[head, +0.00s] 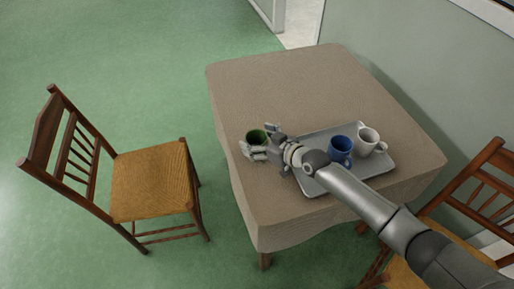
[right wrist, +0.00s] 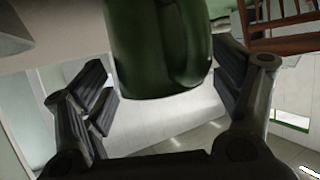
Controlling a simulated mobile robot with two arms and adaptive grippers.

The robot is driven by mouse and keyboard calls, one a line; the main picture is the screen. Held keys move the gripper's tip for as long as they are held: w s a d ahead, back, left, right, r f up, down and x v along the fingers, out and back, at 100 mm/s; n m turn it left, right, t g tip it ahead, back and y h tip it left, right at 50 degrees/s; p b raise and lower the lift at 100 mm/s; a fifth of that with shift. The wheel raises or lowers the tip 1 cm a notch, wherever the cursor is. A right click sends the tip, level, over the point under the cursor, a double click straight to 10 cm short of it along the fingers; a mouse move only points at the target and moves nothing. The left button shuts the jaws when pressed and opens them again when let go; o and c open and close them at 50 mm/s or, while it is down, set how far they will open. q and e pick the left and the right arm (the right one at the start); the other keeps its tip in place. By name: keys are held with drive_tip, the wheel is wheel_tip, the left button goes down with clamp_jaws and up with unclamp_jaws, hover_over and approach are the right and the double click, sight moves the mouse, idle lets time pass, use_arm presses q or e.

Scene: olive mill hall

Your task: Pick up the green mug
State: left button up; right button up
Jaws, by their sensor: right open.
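The green mug (head: 257,136) is near the left edge of the cloth-covered table (head: 275,82) in the head view. My right gripper (head: 252,149) is right at the mug, with its fingers around or beside the mug's lower part. In the right wrist view the green mug (right wrist: 160,50) shows large between the two open fingers of my right gripper (right wrist: 165,90), with its handle towards the camera's right. The fingers look apart from the mug's sides there. My left gripper is not in view.
A grey tray (head: 318,131) lies right of the green mug, partly under my right arm. A blue mug (head: 341,147) and a white mug (head: 369,140) stand on it. Wooden chairs stand left (head: 150,180) and right (head: 489,178) of the table. The table's far part is clear.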

drive_tip(key=c, duration=1.1)
drive_tip(key=shift+c, duration=0.5)
drive_tip(key=shift+r, duration=0.15)
